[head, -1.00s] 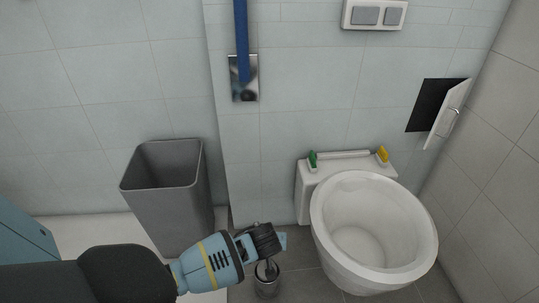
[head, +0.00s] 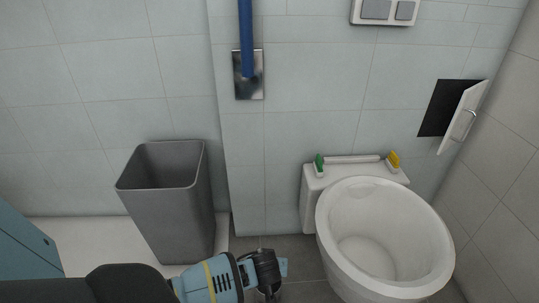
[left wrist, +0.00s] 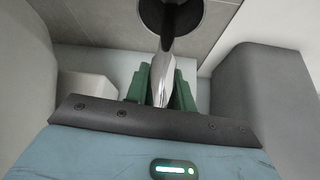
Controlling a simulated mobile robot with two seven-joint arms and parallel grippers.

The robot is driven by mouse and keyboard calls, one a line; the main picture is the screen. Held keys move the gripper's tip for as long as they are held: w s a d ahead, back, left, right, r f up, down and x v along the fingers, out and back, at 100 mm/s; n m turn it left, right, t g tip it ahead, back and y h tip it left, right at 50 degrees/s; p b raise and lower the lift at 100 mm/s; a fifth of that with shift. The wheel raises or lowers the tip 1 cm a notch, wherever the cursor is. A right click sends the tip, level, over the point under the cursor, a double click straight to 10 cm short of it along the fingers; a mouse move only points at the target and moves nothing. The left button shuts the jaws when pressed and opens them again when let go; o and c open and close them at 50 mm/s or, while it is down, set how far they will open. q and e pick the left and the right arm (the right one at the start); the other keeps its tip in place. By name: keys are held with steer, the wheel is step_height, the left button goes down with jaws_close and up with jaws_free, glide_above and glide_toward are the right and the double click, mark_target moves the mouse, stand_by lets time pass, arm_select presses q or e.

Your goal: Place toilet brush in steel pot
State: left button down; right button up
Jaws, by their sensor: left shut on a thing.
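My left gripper (head: 268,270) is low in the head view, left of the toilet. In the left wrist view, its green-padded fingers (left wrist: 160,88) are shut on the shiny silver handle of the toilet brush (left wrist: 161,78). The brush's shaft darkens away from the fingers and meets a dark round shape (left wrist: 188,14) at the top edge. I cannot tell whether this is the steel pot's opening or part of the brush. In the head view, the pot is mostly hidden behind the gripper and cut off by the lower edge. My right gripper is not in view.
The white toilet (head: 330,257) stands close right of the gripper. A grey bin (head: 180,225) stands to the left by the wall. A green item (head: 319,161) and a yellow item (head: 393,159) are on the cistern. A small wall door (head: 462,117) hangs open.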

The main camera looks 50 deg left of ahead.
arm_select(q)
steer(key=shift+r, duration=0.1)
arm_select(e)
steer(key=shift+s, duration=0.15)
arm_select(q)
steer(key=c, duration=1.5)
jaws_free()
steer(key=shift+f, duration=0.2)
steer(key=o, duration=0.3)
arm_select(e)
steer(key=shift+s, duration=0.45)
arm_select(q)
steer(key=shift+r, duration=0.1)
steer(key=shift+r, duration=0.25)
steer(key=shift+p+v, duration=3.2)
steer(key=shift+v, duration=2.65)
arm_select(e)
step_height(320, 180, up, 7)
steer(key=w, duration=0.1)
